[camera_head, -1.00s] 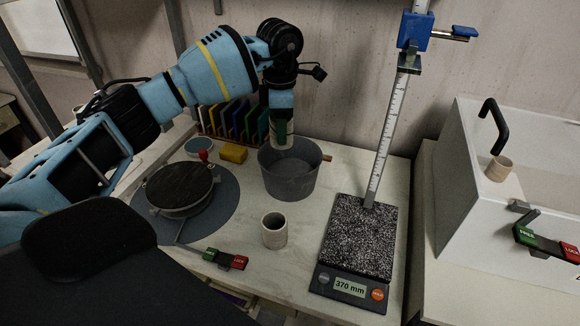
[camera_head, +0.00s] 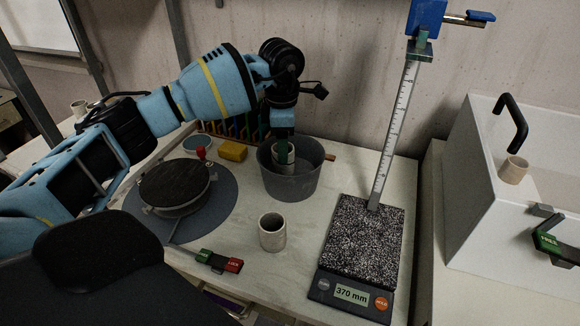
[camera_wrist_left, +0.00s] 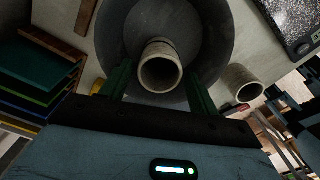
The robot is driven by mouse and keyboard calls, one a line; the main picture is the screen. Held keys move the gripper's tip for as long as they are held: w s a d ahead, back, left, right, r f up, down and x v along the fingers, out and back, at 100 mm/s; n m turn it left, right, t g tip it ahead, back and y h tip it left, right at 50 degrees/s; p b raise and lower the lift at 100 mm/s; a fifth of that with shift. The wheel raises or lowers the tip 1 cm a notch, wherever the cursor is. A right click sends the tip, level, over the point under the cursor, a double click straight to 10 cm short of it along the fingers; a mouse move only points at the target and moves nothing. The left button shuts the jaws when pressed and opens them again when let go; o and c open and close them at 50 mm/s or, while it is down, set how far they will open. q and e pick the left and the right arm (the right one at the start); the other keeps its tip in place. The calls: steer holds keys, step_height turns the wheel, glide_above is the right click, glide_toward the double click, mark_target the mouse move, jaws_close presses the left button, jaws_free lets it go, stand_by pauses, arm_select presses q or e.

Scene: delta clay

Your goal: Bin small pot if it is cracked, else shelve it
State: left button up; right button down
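A small pale clay pot (camera_head: 284,152) is inside the grey bucket (camera_head: 290,186), at the left gripper. The wrist view shows this pot (camera_wrist_left: 160,70) with its mouth towards the camera, in the bucket (camera_wrist_left: 112,32). My left gripper (camera_head: 284,160) reaches down into the bucket mouth. Its green fingers (camera_wrist_left: 160,82) stand apart, one on each side of the pot, with visible gaps. I see no crack on the pot's visible side; the rest is hidden. A similar pot (camera_head: 272,232) stands upright on the table, also in the wrist view (camera_wrist_left: 240,84). My right gripper is not in view.
A height gauge with a speckled plate (camera_head: 362,240) reads 370 mm. A dark turntable (camera_head: 175,187) is left of the bucket, with a yellow block (camera_head: 232,151) behind. Another pot (camera_head: 513,169) sits on the white box (camera_head: 470,190) at right. Upright coloured boards (camera_wrist_left: 40,70) stand beside the bucket.

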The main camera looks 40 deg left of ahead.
arm_select(q)
steer(key=shift+o, duration=0.9)
step_height(320, 180, up, 8)
steer(key=shift+f, duration=0.1)
stand_by(0.4)
